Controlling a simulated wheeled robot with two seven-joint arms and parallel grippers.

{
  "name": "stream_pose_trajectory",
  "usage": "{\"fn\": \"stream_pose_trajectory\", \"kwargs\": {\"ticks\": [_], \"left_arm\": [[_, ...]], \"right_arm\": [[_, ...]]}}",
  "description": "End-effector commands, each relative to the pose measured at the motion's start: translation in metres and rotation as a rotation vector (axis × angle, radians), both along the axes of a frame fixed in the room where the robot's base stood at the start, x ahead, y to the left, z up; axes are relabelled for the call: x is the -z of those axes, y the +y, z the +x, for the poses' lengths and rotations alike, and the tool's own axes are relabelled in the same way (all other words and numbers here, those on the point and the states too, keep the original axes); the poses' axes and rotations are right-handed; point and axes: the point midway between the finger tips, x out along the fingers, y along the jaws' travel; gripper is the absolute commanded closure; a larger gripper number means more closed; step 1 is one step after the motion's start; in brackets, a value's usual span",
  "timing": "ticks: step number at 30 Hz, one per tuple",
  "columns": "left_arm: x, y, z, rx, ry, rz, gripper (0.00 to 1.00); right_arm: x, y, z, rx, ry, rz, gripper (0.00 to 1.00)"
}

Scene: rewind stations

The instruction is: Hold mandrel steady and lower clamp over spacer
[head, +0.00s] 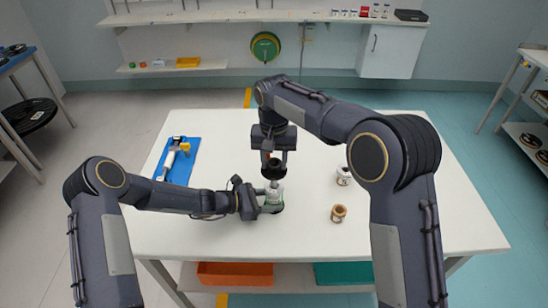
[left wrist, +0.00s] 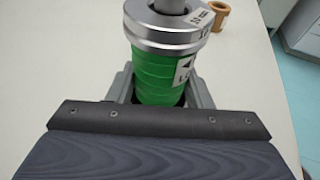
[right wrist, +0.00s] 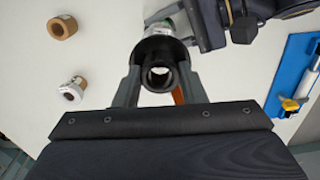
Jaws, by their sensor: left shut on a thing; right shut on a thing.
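The green mandrel (left wrist: 165,75) stands upright on the table, and its side also shows in the head view (head: 272,205). My left gripper (head: 262,202) is shut on the mandrel from the left, its fingers on either side of the green body. A silver spacer ring (left wrist: 165,32) with a "10 mm" label sits on top, around a grey shaft (left wrist: 172,5). My right gripper (head: 274,160) points down above the mandrel, shut on the black clamp (right wrist: 158,65). In the head view the clamp (head: 275,169) is just over the mandrel. Whether it touches the spacer is unclear.
A tan ring (head: 338,213) and a white-labelled ring (head: 344,177) stand to the right on the white table (head: 400,225). A blue tray (head: 178,163) with a white and yellow tool lies at left. Orange (head: 235,274) and green (head: 343,274) bins sit below.

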Motion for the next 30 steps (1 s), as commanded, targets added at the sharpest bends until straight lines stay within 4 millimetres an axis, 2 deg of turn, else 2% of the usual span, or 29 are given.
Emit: {"fn": "stream_pose_trajectory", "kwargs": {"ticks": [30], "left_arm": [[0.0, 0.0, 0.0, 0.0, 0.0, 0.001, 0.67]], "right_arm": [[0.026, 0.0, 0.0, 0.0, 0.001, 0.0, 0.9]]}}
